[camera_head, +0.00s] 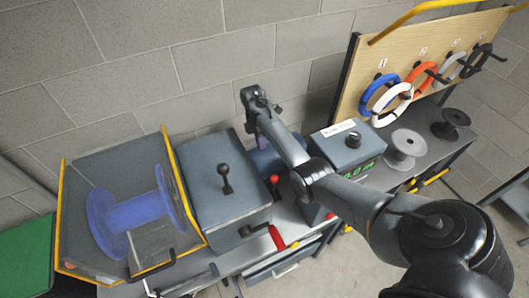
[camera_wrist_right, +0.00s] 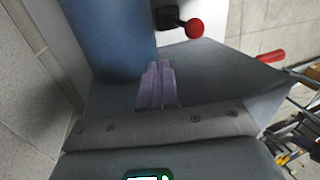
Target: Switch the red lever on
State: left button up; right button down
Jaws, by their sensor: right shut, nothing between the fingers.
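A lever with a red ball knob (camera_head: 275,179) stands beside the blue drum (camera_head: 264,158), between the two grey boxes. In the right wrist view the red knob (camera_wrist_right: 194,28) sits on a short black stem, up and right of my fingers. My right gripper (camera_head: 252,126) is behind the drive row near the wall. Its fingers (camera_wrist_right: 158,68) are shut and empty, apart from the knob, and overlap the blue drum (camera_wrist_right: 108,38) in that view. A red handle (camera_head: 277,238) sticks out at the front of the left grey box. My left gripper is not in view.
A control box (camera_head: 347,155) with a green display stands right of the drum. A yellow-edged guard (camera_head: 62,215) covers a blue spool at left. My right arm crosses over the row.

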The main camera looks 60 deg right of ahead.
jog(key=x, duration=0.9)
jog(key=shift+r+p, duration=0.1)
jog(key=shift+p, duration=0.2)
jog(key=s, duration=0.1)
jog(key=s+a+p, duration=0.1)
jog(key=s+a+f+p, duration=0.1)
jog(key=shift+s+f, duration=0.1)
jog(key=shift+s, duration=0.2)
jog(key=shift+d, duration=0.1)
jog(key=shift+p, duration=0.35)
